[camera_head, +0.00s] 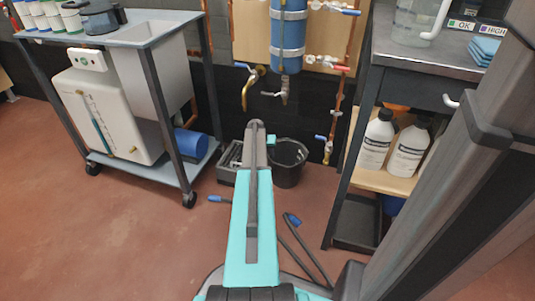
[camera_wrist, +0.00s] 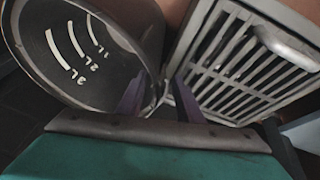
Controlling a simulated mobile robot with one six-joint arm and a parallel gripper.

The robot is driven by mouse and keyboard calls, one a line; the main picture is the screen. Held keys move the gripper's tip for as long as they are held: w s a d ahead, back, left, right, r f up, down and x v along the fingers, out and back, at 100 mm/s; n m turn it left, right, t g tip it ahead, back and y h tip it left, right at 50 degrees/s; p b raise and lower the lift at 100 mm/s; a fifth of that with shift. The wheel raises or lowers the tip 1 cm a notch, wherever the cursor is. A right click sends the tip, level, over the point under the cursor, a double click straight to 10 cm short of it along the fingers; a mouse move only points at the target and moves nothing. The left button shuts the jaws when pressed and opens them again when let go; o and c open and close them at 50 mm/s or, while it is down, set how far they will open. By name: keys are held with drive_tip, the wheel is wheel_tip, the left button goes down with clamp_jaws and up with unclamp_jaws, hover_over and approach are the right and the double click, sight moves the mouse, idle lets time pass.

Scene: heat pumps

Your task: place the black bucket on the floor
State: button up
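The black bucket (camera_head: 288,172) stands upright, apparently on the floor, below the blue cylinder. In the wrist view the bucket (camera_wrist: 75,50) fills the left side, with white 1L, 2L and 3L marks on its inner wall. My gripper (camera_head: 272,141) is at the bucket's left rim, partly hidden by my arm. In the wrist view the fingers of my gripper (camera_wrist: 162,92) are apart, one on each side of the bucket's near rim. A gap shows between them, and I see no firm contact with the wall.
A grey slatted grate (camera_wrist: 245,65) lies close beside the bucket; it also shows left of my arm (camera_head: 229,163). A wheeled cart (camera_head: 150,172) stands at left. A black workbench (camera_head: 345,190) with white bottles (camera_head: 377,140) stands at right. The red-brown floor (camera_head: 110,240) is free at front left.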

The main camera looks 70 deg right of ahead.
drive_tip(key=p+v, duration=0.4)
drive_tip(key=v, duration=0.8)
drive_tip(key=shift+r, duration=0.1)
idle(0.8)
